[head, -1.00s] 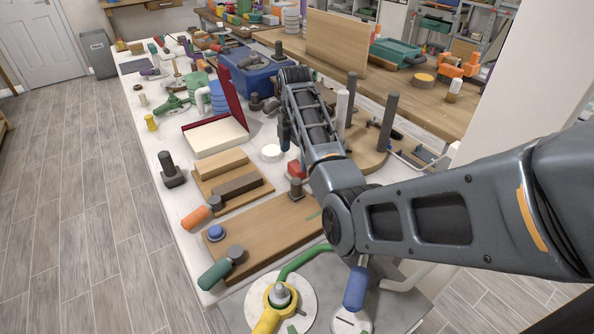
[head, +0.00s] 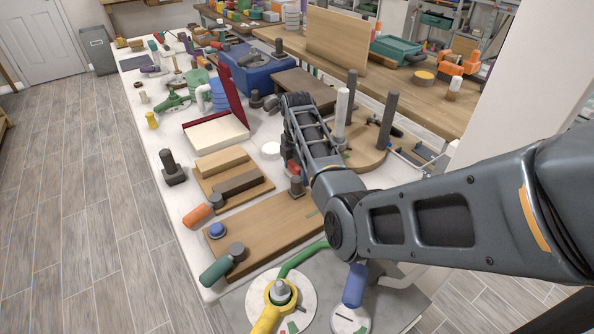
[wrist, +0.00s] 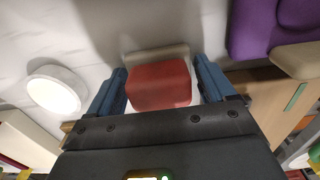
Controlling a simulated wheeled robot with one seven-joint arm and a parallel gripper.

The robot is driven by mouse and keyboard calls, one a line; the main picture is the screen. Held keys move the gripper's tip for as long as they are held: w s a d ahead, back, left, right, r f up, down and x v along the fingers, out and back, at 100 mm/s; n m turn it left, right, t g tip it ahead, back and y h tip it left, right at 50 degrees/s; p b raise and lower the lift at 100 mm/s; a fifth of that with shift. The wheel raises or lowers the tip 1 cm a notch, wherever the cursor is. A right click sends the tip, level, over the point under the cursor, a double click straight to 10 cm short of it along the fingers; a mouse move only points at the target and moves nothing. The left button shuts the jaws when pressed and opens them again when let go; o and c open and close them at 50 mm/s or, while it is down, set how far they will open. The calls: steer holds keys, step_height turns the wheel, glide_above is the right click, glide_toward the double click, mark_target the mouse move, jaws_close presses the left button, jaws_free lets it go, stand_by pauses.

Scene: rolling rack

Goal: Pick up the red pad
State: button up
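The red pad (wrist: 158,86) is a small rounded red block in the wrist view, in front of a beige-grey piece. In the head view only a bit of red (head: 293,168) shows beside my arm, which hides the rest. My gripper (wrist: 160,68) is open, with its two blue fingers on either side of the pad. The left finger is close to the pad's left side, and a small gap shows on the right. I cannot tell whether either finger touches it.
A white round disc (wrist: 54,90) lies left of my gripper. A purple object (wrist: 262,26) is at the upper right of the wrist view. In the head view, a wooden board (head: 262,222) lies nearer and an open cream box (head: 216,132) stands left. Upright dark posts (head: 388,120) stand right.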

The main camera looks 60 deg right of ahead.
steer(key=c, duration=0.7)
steer(key=shift+r, duration=0.1)
steer(key=shift+c, duration=0.2)
step_height(320, 180, up, 10)
steer(key=shift+f+b, duration=0.1)
steer(key=shift+b, duration=0.2)
steer(key=o, duration=0.6)
steer(key=c, duration=0.4)
